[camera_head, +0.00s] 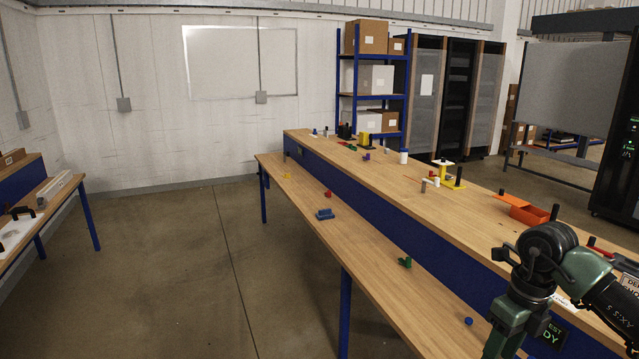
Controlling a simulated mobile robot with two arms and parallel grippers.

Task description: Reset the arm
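A dark green and black arm of mine (540,260) enters from the right and bends down at a dark joint in the bottom right corner. It runs out of the bottom edge, above the right end of the workbench. Its gripper fingers do not show, so I cannot see what they hold. No arm or gripper of mine shows on the left side.
A long two-level wooden workbench (375,258) runs diagonally, with small parts scattered on it. An orange tray (528,214) lies on its upper level, close to my arm. Another table (52,205) stands at far left. The floor (185,270) between is clear.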

